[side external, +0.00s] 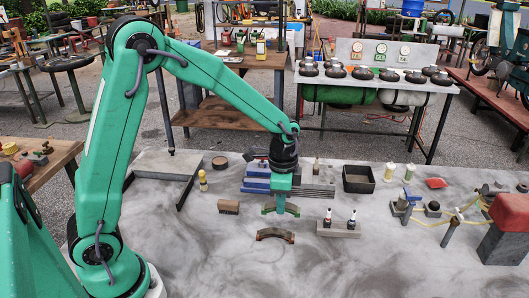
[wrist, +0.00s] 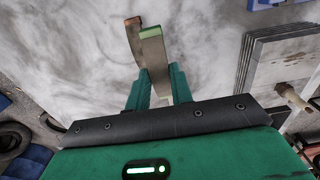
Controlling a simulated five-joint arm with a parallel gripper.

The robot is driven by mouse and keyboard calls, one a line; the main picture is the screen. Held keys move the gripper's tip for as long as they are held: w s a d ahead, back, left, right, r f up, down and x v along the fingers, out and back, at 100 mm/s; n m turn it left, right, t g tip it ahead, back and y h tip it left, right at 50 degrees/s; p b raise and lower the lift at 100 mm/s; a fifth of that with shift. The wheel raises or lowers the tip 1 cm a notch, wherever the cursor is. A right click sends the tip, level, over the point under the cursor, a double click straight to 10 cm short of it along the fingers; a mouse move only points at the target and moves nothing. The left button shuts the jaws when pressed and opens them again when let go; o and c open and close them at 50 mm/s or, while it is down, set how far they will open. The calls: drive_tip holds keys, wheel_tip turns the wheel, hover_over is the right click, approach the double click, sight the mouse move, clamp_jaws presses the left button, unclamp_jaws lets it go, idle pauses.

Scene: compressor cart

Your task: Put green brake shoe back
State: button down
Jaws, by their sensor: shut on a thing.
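The green brake shoe (side external: 292,210) is a short arched piece. My gripper (side external: 281,201) is shut on it and holds it over the grey work surface; the exact gap below it is hard to tell. In the wrist view my gripper's fingers (wrist: 160,75) close on the shoe's tan body, and its green end (wrist: 149,32) sticks out past them. A brown arched brake shoe (side external: 275,234) lies on the surface just in front of the held one. It also shows beside the held shoe in the wrist view (wrist: 132,32).
A red-topped fixture (side external: 505,235) stands far right. The front surface is clear.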

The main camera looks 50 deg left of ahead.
drive_tip(key=shift+w+a+f, duration=0.35)
drive_tip(key=shift+a+f, duration=0.05)
drive_tip(key=shift+a, duration=0.2)
drive_tip(key=shift+w+a+f, duration=0.35)
drive_tip(key=shift+a+f, duration=0.05)
drive_tip(key=shift+a, duration=0.15)
drive_tip(key=shift+w+a+f, duration=0.35)
drive_tip(key=shift+a+f, duration=0.05)
drive_tip(key=shift+a, duration=0.2)
drive_tip(key=shift+f, duration=0.1)
drive_tip(key=shift+f, duration=1.9)
drive_tip(key=shift+f, duration=0.1)
drive_tip(key=c, duration=1.2)
unclamp_jaws()
drive_tip(key=shift+c, duration=0.2)
wheel_tip(320, 180, up, 12)
